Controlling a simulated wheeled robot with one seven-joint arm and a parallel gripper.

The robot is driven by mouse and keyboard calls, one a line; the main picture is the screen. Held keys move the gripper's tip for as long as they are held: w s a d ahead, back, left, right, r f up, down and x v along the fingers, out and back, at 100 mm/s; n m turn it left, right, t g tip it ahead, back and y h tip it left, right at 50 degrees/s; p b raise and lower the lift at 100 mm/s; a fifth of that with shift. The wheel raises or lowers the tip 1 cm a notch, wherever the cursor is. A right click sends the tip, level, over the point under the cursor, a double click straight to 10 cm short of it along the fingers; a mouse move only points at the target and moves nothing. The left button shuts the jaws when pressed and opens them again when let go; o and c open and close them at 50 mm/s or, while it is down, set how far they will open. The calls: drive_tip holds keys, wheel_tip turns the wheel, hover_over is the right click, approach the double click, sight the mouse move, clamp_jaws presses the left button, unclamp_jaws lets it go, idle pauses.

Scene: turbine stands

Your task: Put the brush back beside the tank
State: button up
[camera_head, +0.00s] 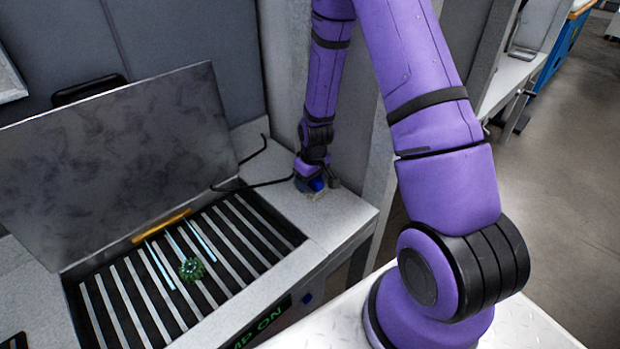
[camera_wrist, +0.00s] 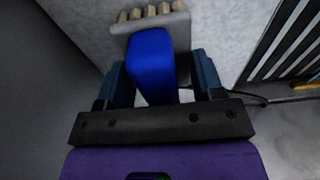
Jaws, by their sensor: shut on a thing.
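The brush has a blue handle (camera_wrist: 152,62) and a pale head with tan bristle tufts (camera_wrist: 150,22) in the wrist view. My gripper (camera_wrist: 160,75) has its two dark fingers on either side of the blue handle and is shut on it. In the head view my gripper (camera_head: 317,184) is low over the grey ledge right of the tank, with a bit of the blue brush showing. The tank (camera_head: 285,238) has a slatted grate and an upright grey lid (camera_head: 120,150). I cannot tell whether the brush touches the ledge.
A green round part (camera_head: 192,269) and thin light-blue strips (camera_head: 160,265) lie on the grate. A black hose (camera_head: 255,184) curves over the ledge beside my gripper. A grey wall panel (camera_head: 285,70) stands close behind. The front of the ledge (camera_head: 345,220) is clear.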

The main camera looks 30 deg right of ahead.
drive_tip(key=shift+f, duration=0.35)
idle(0.3)
drive_tip(key=o, duration=1.3)
drive_tip(key=shift+r, duration=0.1)
drive_tip(key=shift+s+d+r, duration=0.1)
drive_tip(key=shift+s+r, duration=0.15)
drive_tip(key=shift+r, duration=1.5)
drive_tip(key=shift+s+r, duration=0.2)
drive_tip(key=shift+r, duration=1.5)
drive_tip(key=shift+r, duration=0.1)
